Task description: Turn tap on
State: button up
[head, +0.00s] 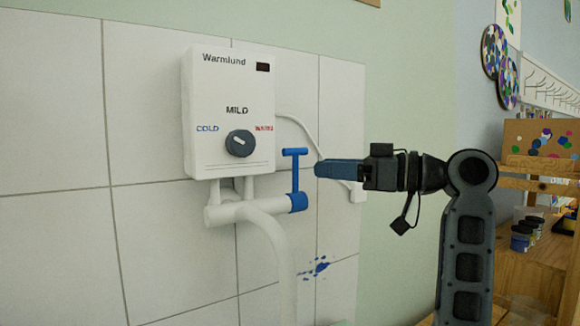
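The tap has a blue T-shaped handle (295,152) that stands upright on a blue collar at the right end of a white pipe (243,211). The pipe sits under a white wall water heater (230,110) with a dark dial. My gripper (318,169) is just right of the handle, its blue fingers pointing left toward it. In the picture a small gap shows between fingertips and handle; the depth between them is unclear. The fingers show side-on as one blue shape, so their opening is hidden. Nothing shows held in them.
A white cable runs from the heater to a small wall box (357,192) behind my gripper. A thick white spout pipe (283,265) curves down below the tap. A wooden shelf (540,255) with paint jars stands at the right.

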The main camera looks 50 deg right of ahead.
aim_at(295, 192)
jog(key=p+x, duration=0.1)
jog(key=x, duration=0.6)
jog(key=shift+w+a+f, duration=0.1)
jog(key=shift+w, duration=0.1)
jog(key=shift+c, duration=0.2)
grip_shut()
